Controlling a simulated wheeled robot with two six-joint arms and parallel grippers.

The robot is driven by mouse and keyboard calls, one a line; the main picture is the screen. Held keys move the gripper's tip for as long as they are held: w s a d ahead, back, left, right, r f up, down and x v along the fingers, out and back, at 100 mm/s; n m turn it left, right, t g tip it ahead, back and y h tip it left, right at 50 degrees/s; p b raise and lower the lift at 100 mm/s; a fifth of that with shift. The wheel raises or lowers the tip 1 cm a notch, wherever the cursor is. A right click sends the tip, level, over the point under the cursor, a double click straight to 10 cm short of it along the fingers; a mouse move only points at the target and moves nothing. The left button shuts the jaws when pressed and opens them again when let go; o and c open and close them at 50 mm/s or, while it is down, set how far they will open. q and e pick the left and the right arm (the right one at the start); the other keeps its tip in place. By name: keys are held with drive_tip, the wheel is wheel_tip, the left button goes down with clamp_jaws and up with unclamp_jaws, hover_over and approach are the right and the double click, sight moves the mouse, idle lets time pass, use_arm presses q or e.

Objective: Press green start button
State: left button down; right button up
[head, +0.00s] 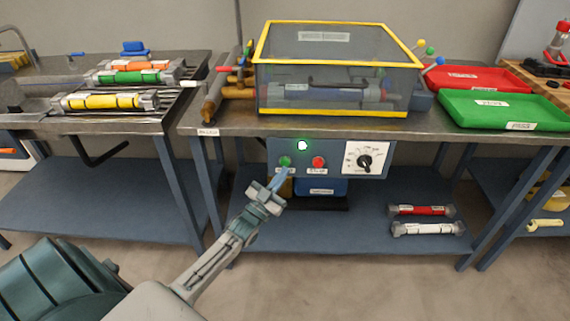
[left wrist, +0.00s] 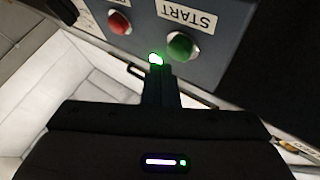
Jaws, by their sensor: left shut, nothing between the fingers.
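The green start button (head: 285,161) is on the left of a blue-grey control panel (head: 337,170) on the table's front edge. In the left wrist view the green button (left wrist: 181,46) shows upside down beside the START label. My left gripper (head: 281,178) is shut and empty, its tips just below the green button in the head view. In the left wrist view the closed fingers (left wrist: 159,80) end near the lit green lamp (left wrist: 156,59), to the left of the button. No contact with the button shows. My right gripper is not in view.
A red stop button (head: 318,162) and a dial (head: 365,162) are on the same panel. A lit green lamp (head: 302,146) sits above the buttons. A yellow-edged clear cover (head: 338,65) stands on the table. Red and white cylinders (head: 422,210) lie on the lower shelf.

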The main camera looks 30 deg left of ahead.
use_arm(q)
drive_tip(key=shift+s+d+p, duration=0.4)
drive_tip(key=shift+s+d, duration=0.05)
drive_tip(key=shift+s, duration=0.25)
drive_tip(key=shift+s+d+p, duration=0.4)
drive_tip(key=shift+s, duration=0.35)
drive_tip(key=shift+s+d+p, duration=0.4)
drive_tip(key=shift+s+d, duration=0.05)
drive_tip(key=shift+s, duration=0.25)
